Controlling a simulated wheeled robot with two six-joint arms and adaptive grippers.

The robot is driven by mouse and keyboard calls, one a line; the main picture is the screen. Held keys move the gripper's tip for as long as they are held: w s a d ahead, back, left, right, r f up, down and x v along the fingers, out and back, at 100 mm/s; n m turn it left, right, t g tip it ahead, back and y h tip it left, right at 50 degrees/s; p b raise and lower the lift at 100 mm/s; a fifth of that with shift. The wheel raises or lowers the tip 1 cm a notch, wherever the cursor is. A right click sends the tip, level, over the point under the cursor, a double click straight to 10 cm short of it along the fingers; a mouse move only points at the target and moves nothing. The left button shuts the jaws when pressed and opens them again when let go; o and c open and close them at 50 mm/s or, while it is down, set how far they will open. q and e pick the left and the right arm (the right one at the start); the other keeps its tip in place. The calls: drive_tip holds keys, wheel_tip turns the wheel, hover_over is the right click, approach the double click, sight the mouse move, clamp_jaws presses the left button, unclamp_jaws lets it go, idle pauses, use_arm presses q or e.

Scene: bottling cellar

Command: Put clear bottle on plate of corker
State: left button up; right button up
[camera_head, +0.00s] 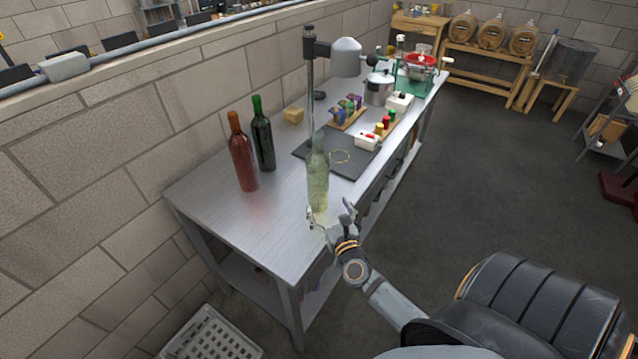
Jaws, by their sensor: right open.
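The clear bottle (317,180), pale greenish and see-through, stands upright near the front edge of the steel table. In the picture its upper part overlaps the corker's dark base plate (350,165), but its foot is nearer me than the plate. A thin yellowish ring (340,156) marks the plate. The corker's post (311,90) rises at the plate's back, with its grey head (345,58) above. My right gripper (329,211) is open at the bottle's foot, one finger on each side; I cannot tell whether they touch it. My left gripper is not in view.
A red bottle (241,155) and a dark green bottle (263,138) stand to the left on the table (220,205). The table's near left part is clear.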

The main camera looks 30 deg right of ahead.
sight(320, 192)
drive_tip(key=x, duration=0.4)
drive_tip(key=shift+w+r+p, duration=0.1)
drive_tip(key=shift+w+p, duration=0.2)
drive_tip(key=shift+w, duration=0.2)
drive_tip(key=x, duration=0.4)
drive_tip(key=shift+w+d+p, duration=0.3)
drive_tip(key=shift+w, duration=0.2)
drive_tip(key=shift+s, duration=0.15)
drive_tip(key=c, duration=1.9)
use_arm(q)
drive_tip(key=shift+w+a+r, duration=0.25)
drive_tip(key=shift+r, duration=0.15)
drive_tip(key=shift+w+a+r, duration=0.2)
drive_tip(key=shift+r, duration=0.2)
use_arm(e)
drive_tip(key=shift+c, duration=0.2)
